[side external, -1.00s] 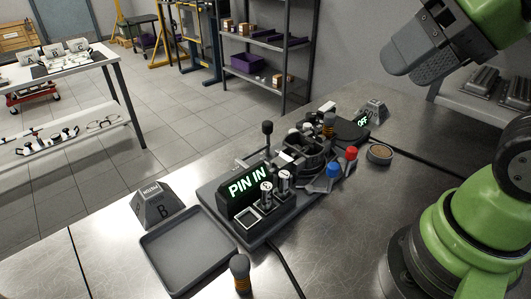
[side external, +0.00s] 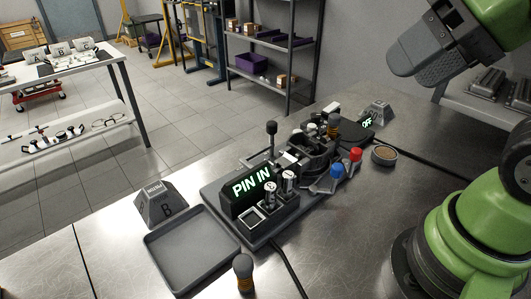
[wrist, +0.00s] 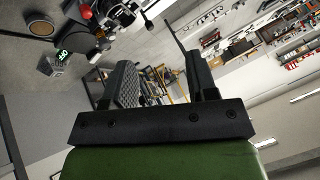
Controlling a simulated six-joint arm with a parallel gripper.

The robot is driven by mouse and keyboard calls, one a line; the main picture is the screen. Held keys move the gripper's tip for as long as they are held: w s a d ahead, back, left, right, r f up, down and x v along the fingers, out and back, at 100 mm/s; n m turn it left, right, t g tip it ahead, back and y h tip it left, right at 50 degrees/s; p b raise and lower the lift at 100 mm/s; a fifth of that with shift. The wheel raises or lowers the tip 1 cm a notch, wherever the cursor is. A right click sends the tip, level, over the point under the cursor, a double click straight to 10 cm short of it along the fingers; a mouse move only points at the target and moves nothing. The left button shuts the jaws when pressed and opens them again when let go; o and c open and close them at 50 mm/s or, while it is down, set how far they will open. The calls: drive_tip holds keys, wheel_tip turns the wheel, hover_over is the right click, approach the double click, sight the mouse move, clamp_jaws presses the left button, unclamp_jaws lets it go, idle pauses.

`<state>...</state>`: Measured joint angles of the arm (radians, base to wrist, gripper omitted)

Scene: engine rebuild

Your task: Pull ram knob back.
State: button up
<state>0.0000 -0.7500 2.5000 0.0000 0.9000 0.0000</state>
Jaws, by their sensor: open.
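A press fixture (side external: 208,192) stands on the metal bench, with a lit display (side external: 251,182) reading "PIN IN". A black knob (side external: 271,127) on an upright stem rises behind the display; it looks like the ram knob, but I cannot be sure. A dark knob with an orange-banded base (side external: 333,125) stands at the fixture's far end. My gripper (side external: 398,66) is open and empty, high above the bench to the right of the fixture and well apart from it. In the wrist view my gripper's fingers (wrist: 160,68) are spread, with nothing between them.
A round dish (side external: 384,155) and an "OFF" display (side external: 367,123) are further right.

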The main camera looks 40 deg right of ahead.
drive_tip(key=m+g+h, duration=0.2)
drive_tip(key=m+g, duration=0.3)
drive_tip(key=g, duration=0.2)
hover_over(272, 123)
wheel_tip(272, 123, down, 12)
drive_tip(key=shift+f, duration=0.2)
wheel_tip(272, 123, down, 10)
drive_tip(key=shift+w+f, duration=0.1)
clamp_jaws()
